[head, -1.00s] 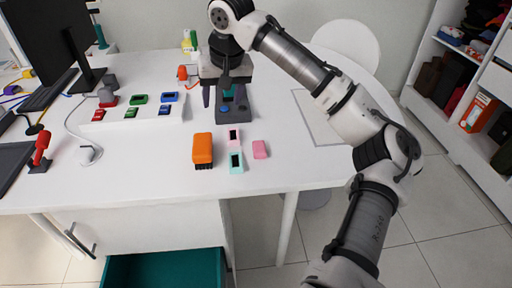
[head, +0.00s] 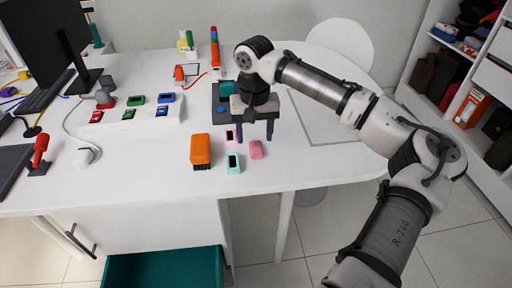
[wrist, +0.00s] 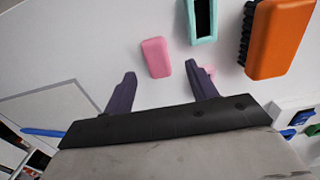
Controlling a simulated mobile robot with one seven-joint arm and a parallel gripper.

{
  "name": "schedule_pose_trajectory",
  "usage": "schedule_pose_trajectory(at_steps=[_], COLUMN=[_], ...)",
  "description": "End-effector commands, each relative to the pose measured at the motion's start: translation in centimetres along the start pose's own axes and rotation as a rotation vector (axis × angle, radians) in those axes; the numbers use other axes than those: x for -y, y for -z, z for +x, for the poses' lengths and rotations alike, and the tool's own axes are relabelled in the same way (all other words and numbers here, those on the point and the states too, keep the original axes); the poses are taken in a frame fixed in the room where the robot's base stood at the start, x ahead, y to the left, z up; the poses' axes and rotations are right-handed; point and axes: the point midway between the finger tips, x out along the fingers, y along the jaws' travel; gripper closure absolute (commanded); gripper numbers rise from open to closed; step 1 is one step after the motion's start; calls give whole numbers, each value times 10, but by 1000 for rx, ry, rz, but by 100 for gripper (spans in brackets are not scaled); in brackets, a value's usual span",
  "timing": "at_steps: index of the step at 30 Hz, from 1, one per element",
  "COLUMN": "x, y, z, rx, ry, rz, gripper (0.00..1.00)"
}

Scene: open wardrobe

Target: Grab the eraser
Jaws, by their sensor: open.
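The eraser, a small pink block (head: 256,149), lies flat on the white table. It also shows in the wrist view (wrist: 155,57), just beyond the fingertips and between their lines. My gripper (head: 256,131) is open and empty, with its two dark fingers pointing down close behind the eraser in the head view. The fingers also show in the wrist view (wrist: 160,77), spread wider than the eraser. I cannot tell how high the fingertips are above the table.
Left of the eraser lie a mint-framed item (head: 233,162), a pink-framed item (head: 230,136) and an orange brush (head: 201,150) with dark bristles. A dark box (head: 222,122) stands behind. The table front right of the eraser is clear.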

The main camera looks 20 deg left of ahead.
Motion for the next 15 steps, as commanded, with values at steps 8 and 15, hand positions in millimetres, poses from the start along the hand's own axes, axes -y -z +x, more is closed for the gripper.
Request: schedule_pose_trajectory(at_steps=[8,15], x=[-3,-3], y=[-3,-2], z=[33,36], rx=[1,0], ry=[0,0], rz=[0,0], gripper=[43,43])
